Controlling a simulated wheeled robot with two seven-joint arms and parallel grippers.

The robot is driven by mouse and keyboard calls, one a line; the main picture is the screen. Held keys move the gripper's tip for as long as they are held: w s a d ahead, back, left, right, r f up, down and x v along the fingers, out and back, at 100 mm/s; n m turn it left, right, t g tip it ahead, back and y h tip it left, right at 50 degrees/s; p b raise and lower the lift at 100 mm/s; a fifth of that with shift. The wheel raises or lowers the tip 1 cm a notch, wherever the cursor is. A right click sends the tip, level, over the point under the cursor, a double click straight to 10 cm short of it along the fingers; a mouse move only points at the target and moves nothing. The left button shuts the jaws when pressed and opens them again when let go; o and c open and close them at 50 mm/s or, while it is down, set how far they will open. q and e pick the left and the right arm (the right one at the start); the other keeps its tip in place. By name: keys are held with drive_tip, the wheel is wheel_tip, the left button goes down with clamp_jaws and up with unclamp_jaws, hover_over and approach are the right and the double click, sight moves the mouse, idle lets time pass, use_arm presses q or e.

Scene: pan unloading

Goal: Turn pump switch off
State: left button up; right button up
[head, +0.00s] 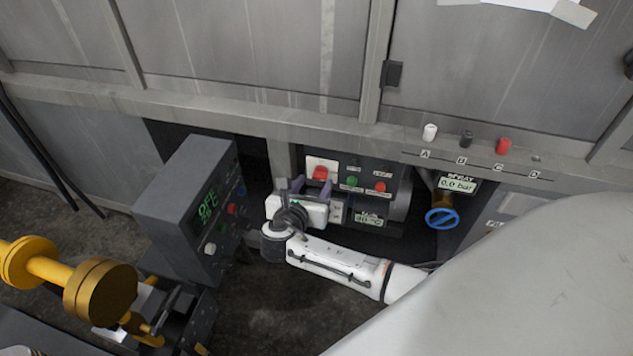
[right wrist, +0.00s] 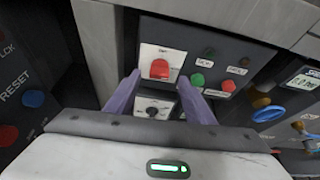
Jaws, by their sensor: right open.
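A control panel (head: 345,165) is set low in the wall recess. It carries a red switch (head: 320,173) on a white plate, which also shows in the right wrist view (right wrist: 160,69). Below it is a white plate with a dark round knob (right wrist: 152,109). The labels are too small to read, so I cannot tell which control is the pump switch. My right gripper (head: 290,185) is open and empty in front of the panel. Its purple fingers (right wrist: 159,82) point at the panel, either side of the knob and just below the red switch. My left gripper is not in view.
A grey box (head: 190,205) with a green OFF display stands left of my right gripper. A green button (head: 352,182) and red button (head: 380,187) sit right of the switch. A blue valve wheel (head: 442,217) is further right. Yellow pipework (head: 45,265) is lower left.

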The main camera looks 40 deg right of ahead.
sight(319, 176)
drive_tip(key=x, duration=0.2)
drive_tip(key=shift+w+d+f+b, duration=0.2)
drive_tip(key=shift+d+f+b, duration=0.05)
drive_tip(key=shift+d+b, duration=0.1)
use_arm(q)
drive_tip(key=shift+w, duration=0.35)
use_arm(e)
drive_tip(key=shift+w+d+f, duration=0.15)
drive_tip(key=shift+w+d, duration=0.2)
drive_tip(key=shift+w, duration=0.05)
drive_tip(key=c, duration=1)
drive_tip(key=shift+c, duration=0.2)
